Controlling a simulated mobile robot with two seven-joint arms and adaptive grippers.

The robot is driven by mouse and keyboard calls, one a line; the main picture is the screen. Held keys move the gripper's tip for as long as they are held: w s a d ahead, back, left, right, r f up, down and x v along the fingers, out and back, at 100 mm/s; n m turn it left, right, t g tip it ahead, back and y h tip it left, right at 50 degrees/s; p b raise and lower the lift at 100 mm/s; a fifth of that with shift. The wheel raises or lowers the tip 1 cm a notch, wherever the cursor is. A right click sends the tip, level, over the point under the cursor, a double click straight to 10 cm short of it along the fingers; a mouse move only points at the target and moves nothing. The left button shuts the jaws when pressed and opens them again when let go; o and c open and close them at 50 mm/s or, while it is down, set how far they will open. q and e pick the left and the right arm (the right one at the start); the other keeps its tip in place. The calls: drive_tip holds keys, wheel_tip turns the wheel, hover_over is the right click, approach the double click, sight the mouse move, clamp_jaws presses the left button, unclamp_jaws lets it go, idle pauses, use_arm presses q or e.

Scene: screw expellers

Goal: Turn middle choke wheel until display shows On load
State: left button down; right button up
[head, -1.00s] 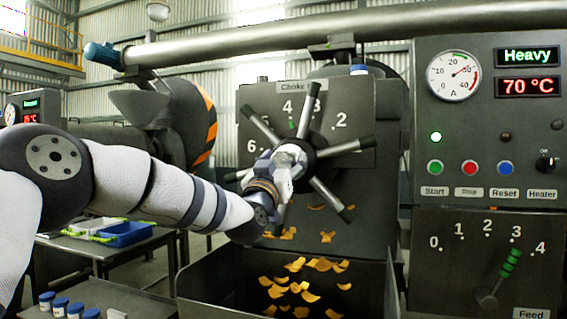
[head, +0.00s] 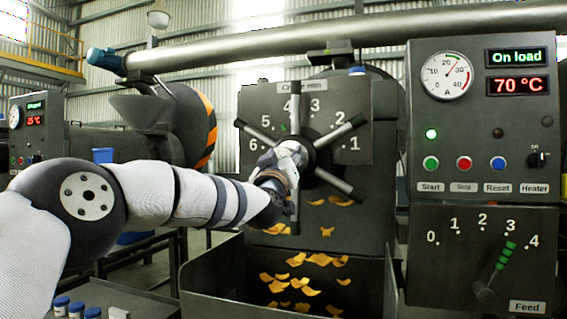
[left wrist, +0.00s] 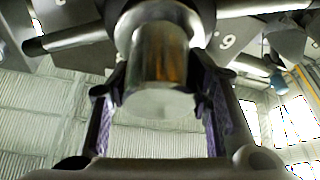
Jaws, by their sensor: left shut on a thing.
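The middle choke wheel (head: 342,187) is a dark hub with several grey spokes, in front of a numbered choke plate (head: 355,110). My left gripper (head: 290,160) comes in from the left and is at the wheel's centre. In the left wrist view its two fingers (left wrist: 158,108) are on either side of a shiny metal hub cylinder (left wrist: 158,55), closed around it. The spokes show beside and behind it. The display (head: 516,57) at the upper right reads "On load" in green. My right gripper is not in view.
The control panel (head: 480,140) has a dial gauge, a 70 °C readout and several buttons. A feed lever (head: 495,272) stands near 3. An open metal bin (head: 210,285) is below the wheel, with orange flakes (head: 310,262) above it. Blue-capped bottles (head: 75,308) stand at lower left.

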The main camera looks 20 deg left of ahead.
use_arm(q)
drive_tip(key=shift+s+d+r+n, duration=0.1)
drive_tip(key=shift+n, duration=0.4)
drive_tip(key=shift+n+g+y+p, duration=0.3)
drive_tip(key=shift+n+g+y, duration=0.2)
drive_tip(key=shift+n+y, duration=0.6)
drive_tip(key=shift+n, duration=0.5)
drive_tip(key=c, duration=0.8)
unclamp_jaws()
drive_tip(key=v, duration=1.2)
